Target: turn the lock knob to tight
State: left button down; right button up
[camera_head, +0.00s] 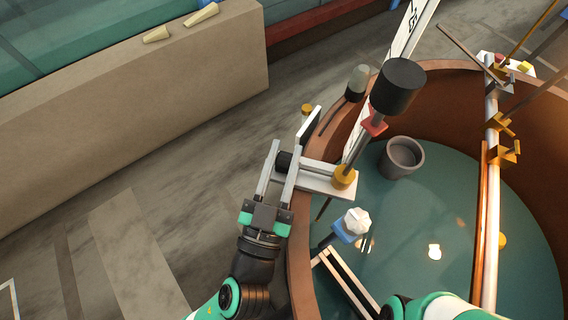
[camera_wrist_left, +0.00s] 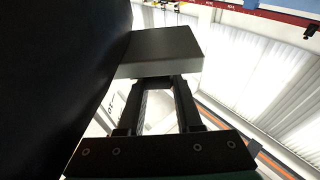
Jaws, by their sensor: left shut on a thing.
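The lock knob (camera_head: 285,162) is a small black ridged cylinder at the left end of a white bracket (camera_head: 318,182) on the tank's rim. My left gripper (camera_head: 281,160) has its two fingers on either side of the knob and is shut on it. In the left wrist view the fingers (camera_wrist_left: 160,95) reach toward a grey block (camera_wrist_left: 165,50), and a large dark shape fills the left side. The knob cannot be made out there, and no tight mark is readable.
A round brown-walled tank (camera_head: 455,75) has a teal floor with a grey cup (camera_head: 402,158) inside. A rod with a large black cylinder (camera_head: 398,87) rises beside the bracket. A beige wall (camera_head: 130,110) stands at left.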

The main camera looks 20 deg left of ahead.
pick_arm(q)
jog(key=c, duration=0.6)
grip_release()
jog(key=shift+s+f, duration=0.15)
jog(key=shift+s, duration=0.15)
jog(key=b+v, duration=0.1)
jog(key=v, duration=0.6)
jog(key=shift+w, duration=0.1)
